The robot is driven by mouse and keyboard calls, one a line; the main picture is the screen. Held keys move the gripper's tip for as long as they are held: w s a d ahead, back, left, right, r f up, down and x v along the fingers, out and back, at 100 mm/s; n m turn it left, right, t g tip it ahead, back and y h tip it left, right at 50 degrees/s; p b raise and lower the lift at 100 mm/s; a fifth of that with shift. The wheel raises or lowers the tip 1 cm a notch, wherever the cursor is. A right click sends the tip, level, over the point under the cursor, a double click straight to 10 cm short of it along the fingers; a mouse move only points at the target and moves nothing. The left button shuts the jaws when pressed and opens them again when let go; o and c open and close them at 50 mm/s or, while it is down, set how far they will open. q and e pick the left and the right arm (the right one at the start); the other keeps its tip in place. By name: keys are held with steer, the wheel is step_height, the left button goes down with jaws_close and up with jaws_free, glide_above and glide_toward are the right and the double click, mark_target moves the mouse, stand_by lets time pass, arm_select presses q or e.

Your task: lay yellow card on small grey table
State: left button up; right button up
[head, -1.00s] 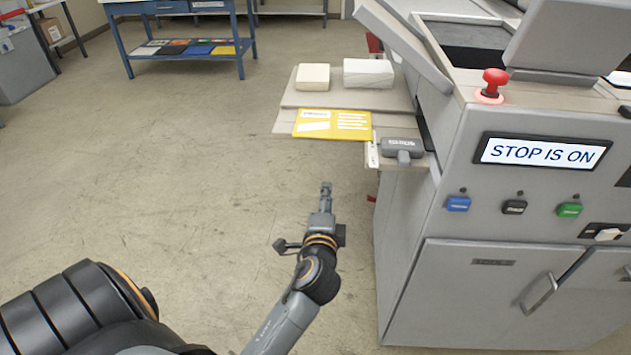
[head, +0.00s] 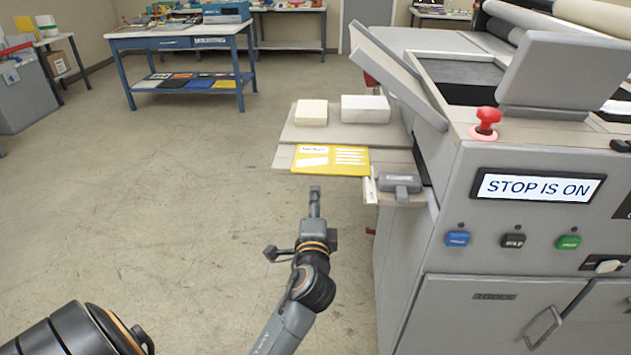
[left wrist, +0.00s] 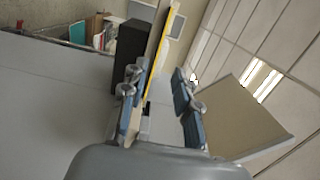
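The yellow card (head: 330,160) with white markings lies flat on a light grey shelf (head: 300,135) that juts from the left side of the laminator. Its front edge hangs out over the shelf's front. My left gripper (head: 315,192) is just in front of the card and appears apart from it. In the left wrist view, its two blue-padded fingers (left wrist: 160,92) are spread with nothing between them, and the card (left wrist: 158,50) shows as a thin yellow strip beyond them. A grey cabinet-like unit (head: 22,95) stands at far left; I cannot tell whether it is the small grey table. My right gripper is out of view.
Two pale blocks (head: 312,112) (head: 365,108) sit behind the card on the shelf. A grey handle (head: 400,183) is right of the card. The laminator (head: 460,300) fills the right side, its display reading STOP IS ON. A blue table (head: 180,40) stands behind; the floor between is clear.

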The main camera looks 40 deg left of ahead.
mark_target(316, 173)
arm_select(q)
steer(key=p+x, duration=0.1)
steer(key=x, duration=0.8)
steer(key=shift+w+a, duration=0.2)
steer(key=shift+a, duration=0.05)
jaws_close()
